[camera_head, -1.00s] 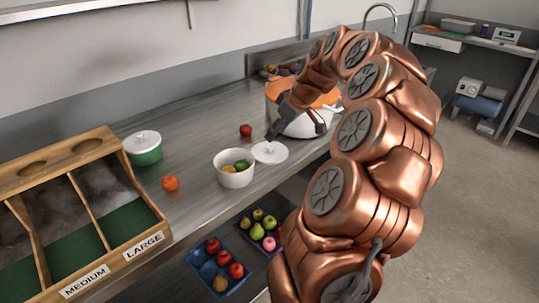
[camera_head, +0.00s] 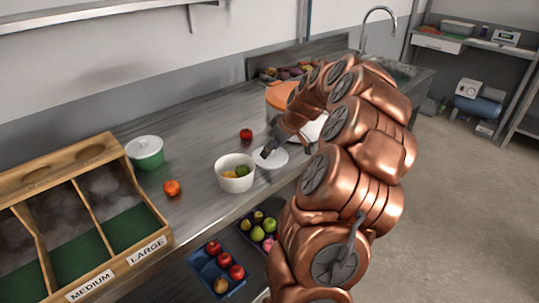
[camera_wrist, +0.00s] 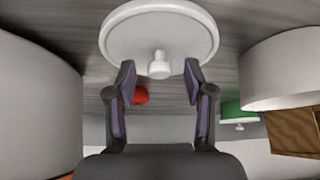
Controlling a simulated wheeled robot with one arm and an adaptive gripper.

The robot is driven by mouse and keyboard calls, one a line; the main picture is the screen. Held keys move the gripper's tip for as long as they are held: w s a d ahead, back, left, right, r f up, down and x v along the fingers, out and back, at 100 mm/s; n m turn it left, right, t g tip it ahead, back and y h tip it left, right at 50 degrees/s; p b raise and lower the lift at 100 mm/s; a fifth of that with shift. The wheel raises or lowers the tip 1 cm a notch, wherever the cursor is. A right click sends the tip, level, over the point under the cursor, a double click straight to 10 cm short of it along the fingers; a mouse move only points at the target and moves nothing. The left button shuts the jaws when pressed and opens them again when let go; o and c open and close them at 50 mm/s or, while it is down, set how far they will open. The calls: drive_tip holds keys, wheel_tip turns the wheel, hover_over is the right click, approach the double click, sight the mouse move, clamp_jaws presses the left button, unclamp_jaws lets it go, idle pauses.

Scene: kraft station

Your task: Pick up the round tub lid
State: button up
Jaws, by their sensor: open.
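The round tub lid (camera_head: 271,161) is a white disc with a small knob, lying on the steel counter just right of the white tub. In the wrist view the lid (camera_wrist: 160,32) shows large at the top centre, its knob (camera_wrist: 160,66) between and just beyond my fingertips. My gripper (camera_head: 270,150) is over the lid in the head view and hides part of it. In the wrist view my gripper (camera_wrist: 159,78) is open, a finger on each side of the knob, with nothing held. I cannot tell whether the fingers touch the lid.
The white tub (camera_head: 235,178) with fruit stands close left of the lid. A large orange-and-white pot (camera_head: 279,97) stands behind.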

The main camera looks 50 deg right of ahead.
drive_tip(key=shift+c, duration=0.3)
drive_tip(key=c, duration=0.8)
